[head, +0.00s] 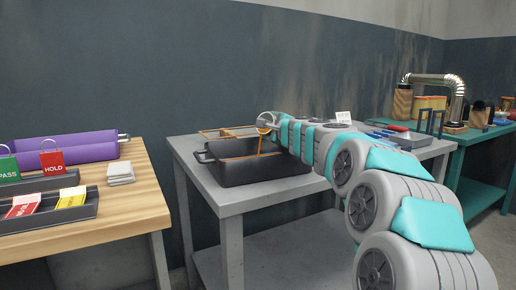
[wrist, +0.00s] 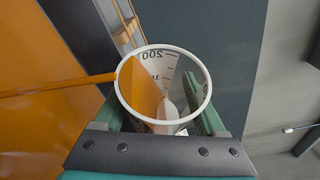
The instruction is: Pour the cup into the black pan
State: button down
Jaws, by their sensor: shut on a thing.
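My gripper (head: 270,123) is above the pan's right part. In the wrist view, its green fingers are shut around the cup (wrist: 193,124), a white-rimmed measuring cup with black graduations and a visible 200. Orange content shows inside the cup's left side. In the head view the cup is small and its tilt is hard to judge.
A wooden table (head: 125,205) at left holds a purple tray (head: 80,150), red and green tags and a white stack (head: 120,172). A grey tray (head: 405,138) lies to the right of my arm. A teal bench (head: 480,160) with a metal pipe (head: 457,100) stands at far right.

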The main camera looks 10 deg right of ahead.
jog(key=shift+r+n+b, duration=0.3)
jog(key=shift+r+b, duration=0.2)
jog(key=shift+r, duration=0.05)
jog(key=shift+s+a+r+n+t+b, duration=0.5)
jog(key=shift+n+b, duration=0.3)
jog(key=shift+b, duration=1.1)
